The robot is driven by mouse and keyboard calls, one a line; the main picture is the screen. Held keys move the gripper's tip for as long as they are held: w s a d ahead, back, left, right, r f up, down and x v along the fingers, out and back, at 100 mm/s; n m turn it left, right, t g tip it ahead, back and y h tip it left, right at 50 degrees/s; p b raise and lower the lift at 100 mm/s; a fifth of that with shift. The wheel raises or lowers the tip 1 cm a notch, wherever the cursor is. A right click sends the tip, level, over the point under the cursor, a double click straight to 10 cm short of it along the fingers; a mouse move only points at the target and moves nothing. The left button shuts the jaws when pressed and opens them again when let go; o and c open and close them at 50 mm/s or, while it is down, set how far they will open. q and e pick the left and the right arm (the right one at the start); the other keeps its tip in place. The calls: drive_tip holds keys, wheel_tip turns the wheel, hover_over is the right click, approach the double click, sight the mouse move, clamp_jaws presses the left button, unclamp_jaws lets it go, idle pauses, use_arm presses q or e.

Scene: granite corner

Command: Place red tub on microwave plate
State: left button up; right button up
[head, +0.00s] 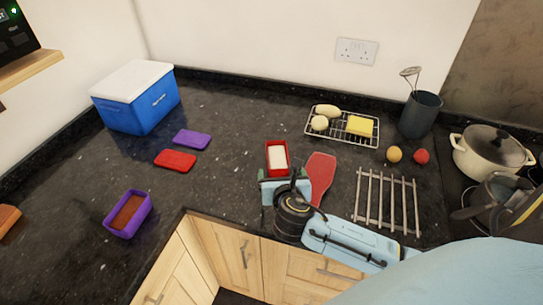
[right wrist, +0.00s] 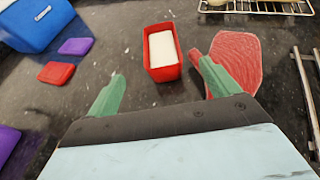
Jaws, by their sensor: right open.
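The red tub (head: 277,172), open with white contents, stands on the dark granite counter in the middle of the head view. It also shows upright in the right wrist view (right wrist: 165,74), ahead of my fingers. My right gripper (head: 285,186) is open and empty on the near side of the tub. In the right wrist view its green fingers (right wrist: 161,75) are spread wider than the tub, which lies beyond and between them. The microwave plate is not visible. Only part of a dark appliance with a lit display (head: 14,32) shows at the upper left. My left gripper is out of view.
A red board (head: 321,175) lies close right of the tub, beside my right finger. A metal trivet (head: 388,203), wire rack (head: 343,139) and pots (head: 488,155) stand farther right. A red lid (head: 175,161), purple lid (head: 192,139), purple tub (head: 118,224) and blue cooler (head: 137,108) are left.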

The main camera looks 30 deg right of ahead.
sight(278, 157)
drive_tip(key=x, duration=0.5)
drive_tip(key=shift+w+d+f+b, duration=0.15)
drive_tip(key=shift+d+b, duration=0.15)
drive_tip(key=shift+b+x, duration=0.35)
drive_tip(key=shift+x, duration=2.75)
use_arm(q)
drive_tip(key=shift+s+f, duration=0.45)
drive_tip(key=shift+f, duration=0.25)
use_arm(e)
drive_tip(key=shift+w, duration=0.1)
drive_tip(key=c, duration=1.3)
wheel_tip(278, 157, up, 10)
drive_tip(key=p, duration=0.2)
drive_tip(key=shift+c, duration=0.2)
use_arm(q)
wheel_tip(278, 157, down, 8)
drive_tip(key=b, duration=1)
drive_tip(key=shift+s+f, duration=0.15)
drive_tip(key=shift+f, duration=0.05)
use_arm(e)
drive_tip(key=s+a+f+n+t+y, duration=0.1)
drive_tip(key=s+a+n+y, duration=0.4)
drive_tip(key=s+a, duration=0.8)
drive_tip(key=shift+a+t+y, duration=0.3)
drive_tip(key=shift+a+y, duration=0.2)
drive_tip(key=shift+a, duration=0.35)
